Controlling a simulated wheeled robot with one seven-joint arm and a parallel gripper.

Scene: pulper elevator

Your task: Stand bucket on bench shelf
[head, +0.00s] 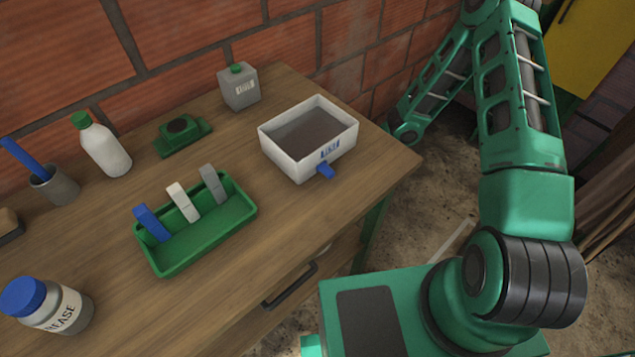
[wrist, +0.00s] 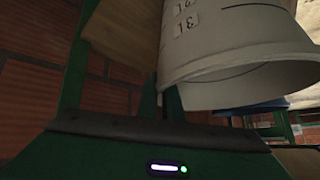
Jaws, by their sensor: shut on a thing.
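The bucket (wrist: 235,60) is off-white with dark markings and fills the upper right of the wrist view, tilted in the picture. My gripper (wrist: 172,102) shows there as a dark green body along the bottom, with the bucket close in front of it. It is shut on the bucket; the exact contact is dark and hard to see. The bench (head: 350,205) has a wooden top and green legs in the head view. A wooden board (wrist: 125,30) beside a green post shows in the wrist view; I cannot tell whether it is the shelf. The head view does not show the bucket.
On the bench top stand a white box (head: 290,155), a green tray with clips (head: 205,240), a white bottle (head: 103,150), a grease jar (head: 45,305) and a grey canister (head: 238,90). A brick wall (head: 180,45) runs behind. Bare floor (head: 425,210) lies right of the bench.

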